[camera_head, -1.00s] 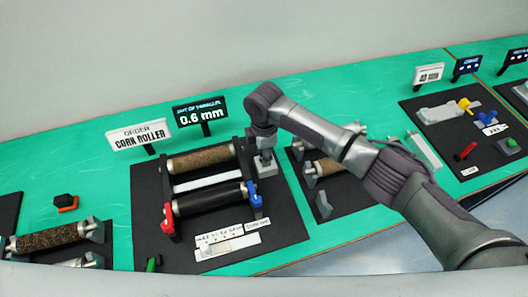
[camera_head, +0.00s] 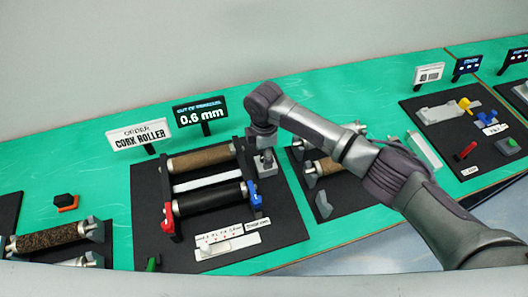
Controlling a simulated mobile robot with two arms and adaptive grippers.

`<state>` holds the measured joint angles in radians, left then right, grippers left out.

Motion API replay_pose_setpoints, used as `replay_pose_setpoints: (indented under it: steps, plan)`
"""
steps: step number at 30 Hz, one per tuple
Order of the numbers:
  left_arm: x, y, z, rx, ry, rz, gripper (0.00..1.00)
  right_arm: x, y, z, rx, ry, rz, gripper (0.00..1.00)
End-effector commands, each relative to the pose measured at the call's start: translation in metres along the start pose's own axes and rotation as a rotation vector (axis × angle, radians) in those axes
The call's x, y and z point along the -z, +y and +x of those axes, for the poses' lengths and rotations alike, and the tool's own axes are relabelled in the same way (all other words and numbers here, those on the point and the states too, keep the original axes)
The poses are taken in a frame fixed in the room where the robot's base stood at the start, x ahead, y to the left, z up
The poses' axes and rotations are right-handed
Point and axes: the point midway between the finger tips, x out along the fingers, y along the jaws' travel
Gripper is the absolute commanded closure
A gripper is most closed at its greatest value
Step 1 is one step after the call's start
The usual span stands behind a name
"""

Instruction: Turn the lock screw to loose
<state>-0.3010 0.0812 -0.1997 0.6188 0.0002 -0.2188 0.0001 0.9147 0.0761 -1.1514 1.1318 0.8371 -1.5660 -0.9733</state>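The mini conveyor (camera_head: 248,170) stands on a dark mat. It has a brown cork roller (camera_head: 200,161) at the back and a black roller (camera_head: 210,200) in front. A red part (camera_head: 168,214) sits at the black roller's left end and a blue part (camera_head: 255,197) at its right end. I cannot tell which part is the lock screw. My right gripper (camera_head: 265,163) points down at the conveyor's back right corner, by the cork roller's right end. Its fingers are small and partly merge with grey parts there, so their opening is unclear. My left gripper is not in view.
A white scale plate (camera_head: 225,247) lies in front. Another roller station (camera_head: 325,168) is close on the right, under my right arm. Green table (camera_head: 330,240) is bare in front of it.

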Motion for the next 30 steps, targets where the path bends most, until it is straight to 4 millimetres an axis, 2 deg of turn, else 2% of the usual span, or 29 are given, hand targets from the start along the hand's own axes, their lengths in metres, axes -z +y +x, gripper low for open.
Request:
replay_pose_setpoints:
  steps: [5, 12, 18, 24, 30]
  plan:
    - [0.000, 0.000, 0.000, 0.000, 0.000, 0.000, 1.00, 0.000, 0.001, -0.019, -0.003, 0.001, 0.000, 0.38]
    - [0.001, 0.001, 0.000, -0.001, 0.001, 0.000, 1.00, 0.000, 0.001, -0.071, -0.005, 0.001, -0.001, 0.38]
    - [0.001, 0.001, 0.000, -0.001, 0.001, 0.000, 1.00, 0.000, 0.001, -0.105, -0.003, 0.001, 0.000, 0.38]
    - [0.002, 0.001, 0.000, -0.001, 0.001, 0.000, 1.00, 0.000, 0.001, -0.119, -0.001, 0.000, 0.000, 0.38]
    - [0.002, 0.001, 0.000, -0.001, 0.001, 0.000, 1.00, 0.000, 0.000, -0.120, -0.001, 0.001, 0.000, 0.38]
